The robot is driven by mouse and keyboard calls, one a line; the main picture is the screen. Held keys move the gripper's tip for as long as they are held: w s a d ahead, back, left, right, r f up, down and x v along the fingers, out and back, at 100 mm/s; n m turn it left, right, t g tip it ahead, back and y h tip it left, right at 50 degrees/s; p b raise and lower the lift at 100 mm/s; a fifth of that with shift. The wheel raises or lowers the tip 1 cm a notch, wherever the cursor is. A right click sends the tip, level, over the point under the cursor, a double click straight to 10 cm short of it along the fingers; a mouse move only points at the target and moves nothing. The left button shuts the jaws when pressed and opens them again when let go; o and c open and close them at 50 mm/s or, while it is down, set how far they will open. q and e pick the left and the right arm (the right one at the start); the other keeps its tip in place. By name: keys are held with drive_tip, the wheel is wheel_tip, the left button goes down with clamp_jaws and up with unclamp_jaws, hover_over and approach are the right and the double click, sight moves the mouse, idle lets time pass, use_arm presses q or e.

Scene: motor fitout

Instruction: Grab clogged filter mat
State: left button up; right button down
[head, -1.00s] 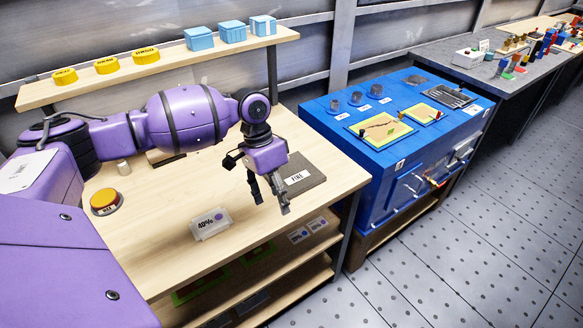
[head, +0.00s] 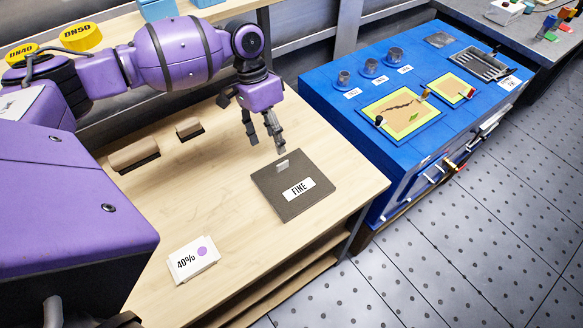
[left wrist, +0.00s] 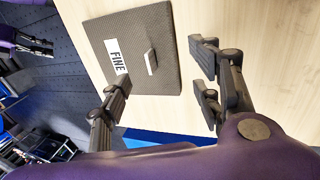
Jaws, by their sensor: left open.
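A grey-brown square filter mat (head: 272,198) with a white FINE label and a small pale upright tab lies flat on the wooden bench. It also shows in the left wrist view (left wrist: 165,30). I cannot tell whether it is clogged. My left gripper (head: 267,142) is open and empty, pointing down just beyond the mat's tab. In the left wrist view its fingers (left wrist: 163,88) are spread, with the tab between and ahead of them. A dark gripper at a purple arm's end, apparently my right one (left wrist: 35,46), shows small at the upper left of that view.
The blue machine (head: 330,85) stands right of the bench, with a yellow-green framed brown panel (head: 385,115) on top. A 40% card (head: 190,262) stands at the bench front. Two brown blocks (head: 135,152) sit behind. Bare wood surrounds the mat.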

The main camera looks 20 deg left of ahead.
sight(277, 164)
use_arm(q)
drive_tip(key=x, duration=0.7)
drive_tip(key=shift+w+d+f, duration=0.1)
drive_tip(key=shift+w+f, duration=0.1)
drive_tip(key=shift+f, duration=0.1)
drive_tip(key=c, duration=1.2)
